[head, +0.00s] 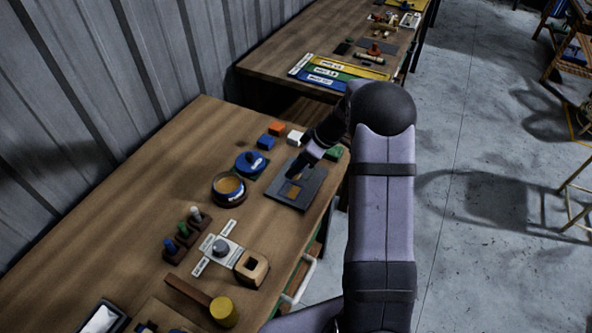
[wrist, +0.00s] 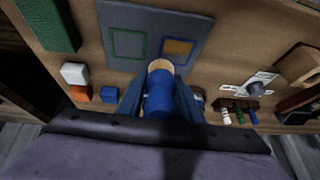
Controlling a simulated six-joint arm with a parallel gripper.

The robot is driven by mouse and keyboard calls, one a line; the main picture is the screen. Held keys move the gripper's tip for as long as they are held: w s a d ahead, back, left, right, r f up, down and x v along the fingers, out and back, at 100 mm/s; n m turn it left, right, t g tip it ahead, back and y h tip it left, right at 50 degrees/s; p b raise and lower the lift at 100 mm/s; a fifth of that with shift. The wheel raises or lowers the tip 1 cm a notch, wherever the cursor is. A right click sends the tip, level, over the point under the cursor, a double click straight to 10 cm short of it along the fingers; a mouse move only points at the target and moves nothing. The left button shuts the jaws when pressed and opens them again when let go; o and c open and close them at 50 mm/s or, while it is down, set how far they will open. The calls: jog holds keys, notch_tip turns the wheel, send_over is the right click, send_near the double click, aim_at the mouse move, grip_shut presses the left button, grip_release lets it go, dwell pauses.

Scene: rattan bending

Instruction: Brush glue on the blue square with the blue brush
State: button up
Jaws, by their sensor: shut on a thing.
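My gripper (wrist: 160,98) is shut on the blue brush (wrist: 158,88), a thick blue handle with a pale tan end. The brush points at the grey board (wrist: 150,20), near its lower edge in the wrist view; I cannot tell whether it touches. The blue square (wrist: 190,40) is a blue outline on the board, with an orange-brown patch over most of its inside. A green outlined square (wrist: 127,43) beside it looks bare. In the head view, my gripper (head: 298,173) is over the board (head: 302,199). An open pot of amber glue (head: 229,186) stands to the left.
Orange (head: 277,128), white (head: 296,138), blue (head: 266,142) and green (head: 333,153) blocks stand behind the board. A dark holder (head: 186,236) with colored pegs, a wooden block (head: 251,267) and a mallet (head: 222,311) are nearer.

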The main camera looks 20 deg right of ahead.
jog(key=shift+r+p, duration=0.7)
jog(key=shift+r, duration=1.4)
jog(key=shift+w+f, duration=0.1)
jog(key=shift+f, duration=0.05)
